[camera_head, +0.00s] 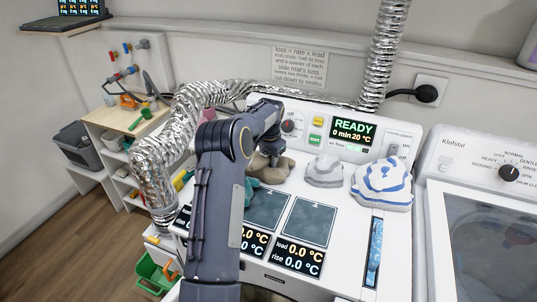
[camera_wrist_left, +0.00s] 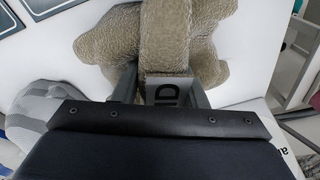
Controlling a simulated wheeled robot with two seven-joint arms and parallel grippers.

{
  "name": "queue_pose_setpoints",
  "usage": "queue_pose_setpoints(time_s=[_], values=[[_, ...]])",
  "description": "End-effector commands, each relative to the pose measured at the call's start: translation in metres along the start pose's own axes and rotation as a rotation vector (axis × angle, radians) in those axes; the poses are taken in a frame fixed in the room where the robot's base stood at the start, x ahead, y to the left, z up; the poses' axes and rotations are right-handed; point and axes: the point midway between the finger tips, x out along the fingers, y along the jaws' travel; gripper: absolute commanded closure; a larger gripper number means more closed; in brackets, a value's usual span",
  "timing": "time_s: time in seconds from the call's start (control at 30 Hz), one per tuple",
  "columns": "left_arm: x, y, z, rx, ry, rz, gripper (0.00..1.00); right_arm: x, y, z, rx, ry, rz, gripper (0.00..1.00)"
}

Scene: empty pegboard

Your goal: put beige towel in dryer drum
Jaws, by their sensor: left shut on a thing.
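The beige towel (camera_head: 284,171) lies crumpled on the white top of the dryer (camera_head: 345,245), below its control panel. In the left wrist view the towel (camera_wrist_left: 105,42) is large and rumpled, with a raised fold between the fingers. My left gripper (camera_head: 267,155) comes over the dryer top from the front and is shut on that fold. Its fingers also show in the left wrist view (camera_wrist_left: 165,78). The arm hides part of the dryer top and front. I cannot clearly see the drum opening. My right gripper is out of view.
A teal cloth (camera_head: 249,192) lies left of the beige towel. A grey-white towel (camera_head: 324,171) and a blue-striped towel (camera_head: 384,187) lie to its right. A silver hose (camera_head: 155,160) runs along the left. A second machine (camera_head: 480,180) stands at right, a green basket (camera_head: 155,275) on the floor.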

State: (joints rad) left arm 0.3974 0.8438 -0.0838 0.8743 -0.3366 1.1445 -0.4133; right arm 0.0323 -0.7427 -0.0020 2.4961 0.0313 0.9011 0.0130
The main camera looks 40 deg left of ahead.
Motion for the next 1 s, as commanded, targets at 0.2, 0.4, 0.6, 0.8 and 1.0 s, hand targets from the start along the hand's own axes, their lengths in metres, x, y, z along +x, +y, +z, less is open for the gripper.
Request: queue_pose_setpoints(time_s=[0.2,0.4,0.6,0.8,1.0], values=[[0.000,0.000,-0.001,-0.001,0.004,-0.002,0.91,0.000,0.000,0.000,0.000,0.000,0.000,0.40],[0.003,0.000,0.000,-0.001,0.003,-0.002,0.51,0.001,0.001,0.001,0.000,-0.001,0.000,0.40],[0.003,0.001,0.000,-0.001,0.002,-0.001,0.39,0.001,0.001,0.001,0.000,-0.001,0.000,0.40],[-0.001,0.000,-0.001,-0.001,0.002,-0.001,0.39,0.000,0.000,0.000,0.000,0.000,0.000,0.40],[-0.030,0.000,-0.002,-0.001,0.008,-0.004,0.39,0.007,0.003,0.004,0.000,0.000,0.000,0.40]])
